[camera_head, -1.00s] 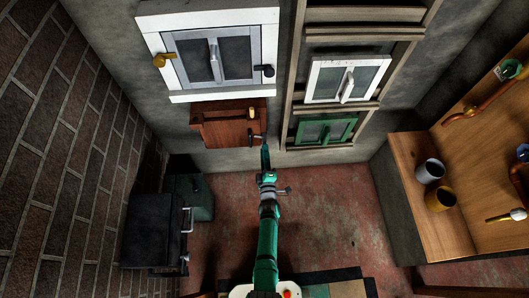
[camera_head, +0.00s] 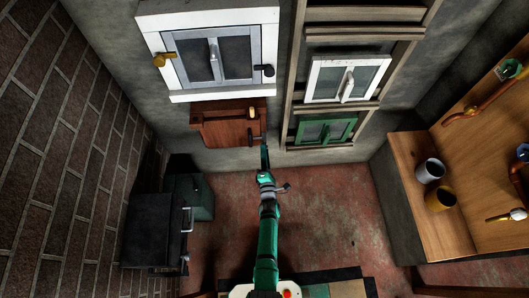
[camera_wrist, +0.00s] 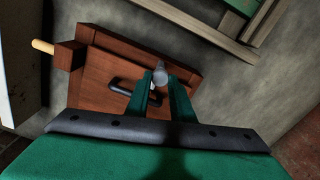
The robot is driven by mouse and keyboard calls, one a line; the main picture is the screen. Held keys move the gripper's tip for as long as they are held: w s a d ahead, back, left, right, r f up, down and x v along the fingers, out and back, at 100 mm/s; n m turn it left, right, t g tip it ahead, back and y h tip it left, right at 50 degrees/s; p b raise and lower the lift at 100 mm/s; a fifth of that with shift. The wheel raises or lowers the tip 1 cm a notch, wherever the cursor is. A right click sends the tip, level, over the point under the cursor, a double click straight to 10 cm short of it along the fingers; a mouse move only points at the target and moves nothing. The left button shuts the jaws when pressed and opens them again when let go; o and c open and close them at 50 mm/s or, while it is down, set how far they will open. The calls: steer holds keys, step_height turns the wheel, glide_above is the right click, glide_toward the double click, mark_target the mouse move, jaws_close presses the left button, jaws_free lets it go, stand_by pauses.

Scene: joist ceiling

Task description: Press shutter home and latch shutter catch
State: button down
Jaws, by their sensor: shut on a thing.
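A brown wooden shutter (camera_head: 222,128) sits on the wall under the white window; it fills the middle of the wrist view (camera_wrist: 104,82). A tan-handled wooden catch (camera_head: 251,114) is at its upper edge, and its peg shows at upper left in the wrist view (camera_wrist: 42,46). A dark handle (camera_wrist: 122,87) lies on the shutter's face. My gripper (camera_head: 265,146) is at the shutter's right side. In the wrist view its green fingers (camera_wrist: 160,92) are shut on a grey rounded knob (camera_wrist: 160,72). Whether the shutter sits flush is unclear.
Above is a white-framed window (camera_head: 212,53) with orange and black catches. To the right are a white window (camera_head: 347,80) and a green one (camera_head: 323,130). A dark cabinet (camera_head: 153,230) stands at lower left. A wooden bench (camera_head: 410,190) with mugs is at right.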

steer(key=shift+w+d+r, duration=0.15)
steer(key=shift+d+r, duration=0.15)
steer(key=shift+d, duration=0.05)
steer(key=c, duration=1.5)
jaws_free()
steer(key=shift+c, duration=0.2)
steer(key=shift+a+f, duration=0.1)
steer(key=shift+s+a, duration=0.1)
steer(key=shift+s, duration=0.1)
steer(key=s, duration=1)
steer(key=shift+s, duration=0.25)
